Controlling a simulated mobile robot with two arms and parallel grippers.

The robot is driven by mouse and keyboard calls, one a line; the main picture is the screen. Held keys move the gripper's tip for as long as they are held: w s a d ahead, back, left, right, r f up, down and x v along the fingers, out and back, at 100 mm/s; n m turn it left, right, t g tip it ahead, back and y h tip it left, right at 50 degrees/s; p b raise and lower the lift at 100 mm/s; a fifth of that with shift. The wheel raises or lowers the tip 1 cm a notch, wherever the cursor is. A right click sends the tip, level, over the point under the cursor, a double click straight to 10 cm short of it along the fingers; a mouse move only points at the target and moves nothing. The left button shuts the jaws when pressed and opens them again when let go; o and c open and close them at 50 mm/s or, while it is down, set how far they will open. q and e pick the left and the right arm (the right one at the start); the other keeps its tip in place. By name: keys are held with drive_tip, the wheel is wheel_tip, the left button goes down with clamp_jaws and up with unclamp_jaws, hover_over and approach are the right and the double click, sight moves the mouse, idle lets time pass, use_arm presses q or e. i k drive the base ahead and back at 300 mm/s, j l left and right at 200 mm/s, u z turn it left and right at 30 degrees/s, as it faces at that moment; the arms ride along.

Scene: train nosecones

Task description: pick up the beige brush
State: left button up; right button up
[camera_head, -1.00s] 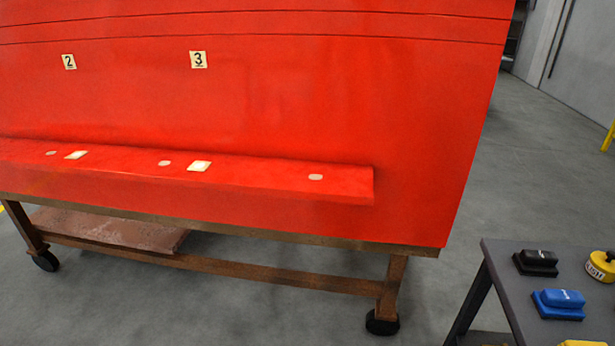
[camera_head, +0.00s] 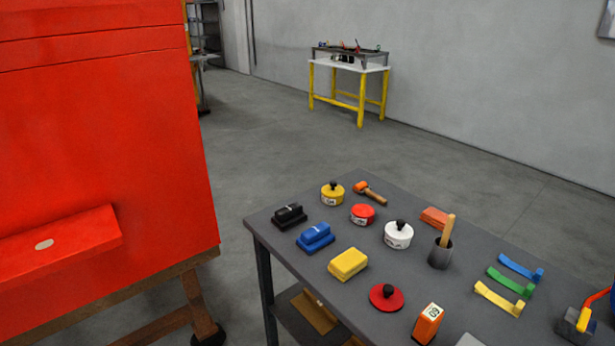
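No whole beige brush can be made out for sure. A tan wooden handle (camera_head: 447,230) stands tilted in a dark grey cup (camera_head: 440,256) on the grey table (camera_head: 285,258); its lower end is hidden in the cup, so I cannot tell whether it is a brush. Neither of my grippers shows in the head view.
The table holds black, blue and yellow blocks (camera_head: 348,263), round yellow, red and white items (camera_head: 398,236), an orange-headed mallet (camera_head: 370,193) and coloured strips (camera_head: 505,297). A red panel (camera_head: 95,130) on a wheeled frame stands at the left. A yellow-legged table (camera_head: 347,66) stands far back.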

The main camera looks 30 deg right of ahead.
sight(450, 221)
drive_tip(key=k+l+z, duration=0.1)
drive_tip(key=z, duration=1.65)
drive_tip(key=k+l, duration=0.05)
drive_tip(key=l, duration=0.05)
